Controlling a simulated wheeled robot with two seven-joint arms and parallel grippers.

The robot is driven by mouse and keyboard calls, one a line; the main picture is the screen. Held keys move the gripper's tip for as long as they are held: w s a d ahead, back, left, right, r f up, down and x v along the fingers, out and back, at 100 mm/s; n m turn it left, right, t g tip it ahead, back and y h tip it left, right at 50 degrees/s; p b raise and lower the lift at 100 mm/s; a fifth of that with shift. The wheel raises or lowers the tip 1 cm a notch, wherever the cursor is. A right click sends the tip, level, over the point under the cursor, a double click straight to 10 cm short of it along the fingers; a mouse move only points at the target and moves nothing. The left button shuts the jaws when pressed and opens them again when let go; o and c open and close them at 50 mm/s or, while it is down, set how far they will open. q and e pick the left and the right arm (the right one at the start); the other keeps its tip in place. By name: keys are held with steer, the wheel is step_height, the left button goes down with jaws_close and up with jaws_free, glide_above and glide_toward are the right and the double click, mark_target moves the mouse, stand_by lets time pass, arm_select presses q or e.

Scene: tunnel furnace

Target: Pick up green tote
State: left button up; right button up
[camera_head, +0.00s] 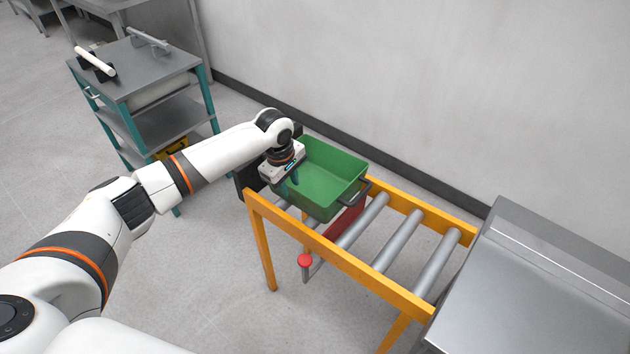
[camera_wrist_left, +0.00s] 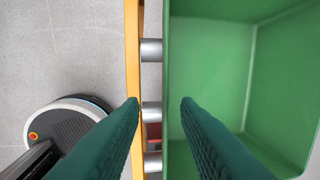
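The green tote (camera_head: 326,180) stands upright and looks empty on the roller conveyor, at its left end in the head view. My left gripper (camera_head: 291,184) is over the tote's near left side, pointing down. In the left wrist view, the gripper's two fingers (camera_wrist_left: 160,103) are apart, with the tote's side wall (camera_wrist_left: 166,60) between them. One finger is over the inside of the tote (camera_wrist_left: 250,60), the other over the conveyor's yellow rail. Whether the fingers touch the wall is unclear. My right gripper is in neither view.
The roller conveyor has a yellow frame (camera_head: 350,264) and grey rollers (camera_head: 399,238). A red knob (camera_head: 305,261) sticks out at its near side. A metal table (camera_head: 540,285) adjoins it at right. A teal-legged cart (camera_head: 135,72) stands at left. The wall is close behind.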

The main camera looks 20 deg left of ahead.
mark_target(294, 197)
arm_select(q)
steer(key=f, duration=0.2)
steer(key=w+f, duration=0.1)
steer(key=f, duration=0.2)
steer(key=shift+w+d+f, duration=0.15)
steer(key=shift+d+f, duration=0.2)
jaws_close()
steer(key=shift+r, duration=0.15)
